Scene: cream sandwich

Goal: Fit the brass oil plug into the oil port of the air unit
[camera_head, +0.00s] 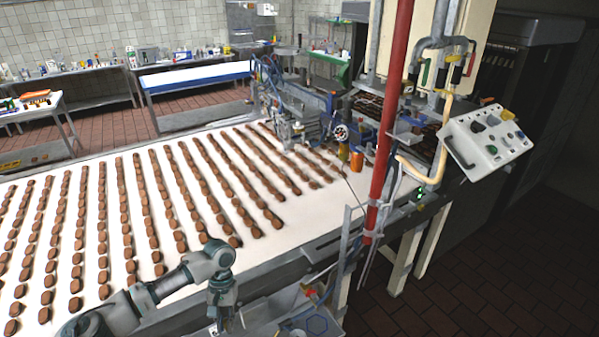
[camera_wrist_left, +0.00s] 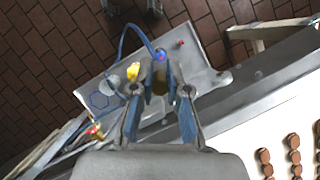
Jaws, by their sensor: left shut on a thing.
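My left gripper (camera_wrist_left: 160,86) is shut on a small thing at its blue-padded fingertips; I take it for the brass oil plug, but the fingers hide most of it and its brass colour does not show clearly. A blue hose (camera_wrist_left: 126,37) loops beside the fingertips. A yellow fitting (camera_wrist_left: 133,71) shows just left of them, over a grey panel. I cannot make out the air unit's oil port. In the head view my left gripper (camera_head: 224,318) points down at the bottom edge, left of the grey panel (camera_head: 285,328). My right gripper is not in view.
The white conveyor (camera_head: 130,210) with rows of brown biscuits lies behind my arm. A red post (camera_head: 387,130) and grey uprights stand to the right. Tiled floor (camera_head: 460,270) lies beyond.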

